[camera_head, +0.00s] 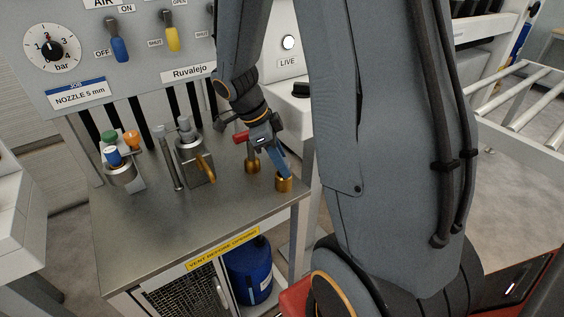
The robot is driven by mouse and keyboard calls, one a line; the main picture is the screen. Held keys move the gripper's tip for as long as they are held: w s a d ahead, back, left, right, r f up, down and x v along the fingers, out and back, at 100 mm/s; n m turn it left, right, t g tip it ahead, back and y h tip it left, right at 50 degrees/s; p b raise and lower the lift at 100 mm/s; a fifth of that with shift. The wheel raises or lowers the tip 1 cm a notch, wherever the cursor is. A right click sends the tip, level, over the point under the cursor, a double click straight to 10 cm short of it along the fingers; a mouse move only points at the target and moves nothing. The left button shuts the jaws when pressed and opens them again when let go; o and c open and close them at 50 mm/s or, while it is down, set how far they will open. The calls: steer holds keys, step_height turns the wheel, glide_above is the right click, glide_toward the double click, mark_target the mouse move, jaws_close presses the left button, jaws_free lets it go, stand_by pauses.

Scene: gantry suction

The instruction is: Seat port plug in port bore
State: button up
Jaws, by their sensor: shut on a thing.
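My gripper (281,172) is at the right part of the steel bench top, pointing down. Its blue lower end meets a brass cylinder (284,184), which looks like the port plug, near the bench's right edge. The jaws are shut on it, though the grip itself is small and partly hidden. I cannot tell whether the cylinder touches the bench. A second brass piece (252,165) stands just left of it, partly under my wrist. A grey metal block (190,150) with a slanted brass tube (205,169) stands further left. I cannot make out the port bore.
A holder (122,177) with green, blue and orange capped items stands on the bench's left. A thin metal post (172,165) stands beside the block. The panel (120,75) with gauge and levers rises behind. The bench's front (170,235) is clear.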

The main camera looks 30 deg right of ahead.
steer(key=shift+f, duration=0.35)
steer(key=o, duration=1.1)
steer(key=shift+b+v, duration=0.65)
steer(key=shift+v, duration=3.3)
steer(key=s+a+f+n+y, duration=0.1)
steer(key=s+a+n, duration=0.2)
steer(key=n, duration=0.5)
steer(key=s+a+f+n+t+y, duration=0.1)
steer(key=s+a+f+n, duration=0.1)
steer(key=n, duration=0.5)
steer(key=s+a+f+n+t+y, duration=0.1)
steer(key=s+a+n, duration=0.3)
steer(key=n, duration=0.4)
steer(key=shift+s+a+f+n+y, duration=0.15)
steer(key=shift+a+f+n+y, duration=0.15)
steer(key=shift+a+f+y, duration=0.3)
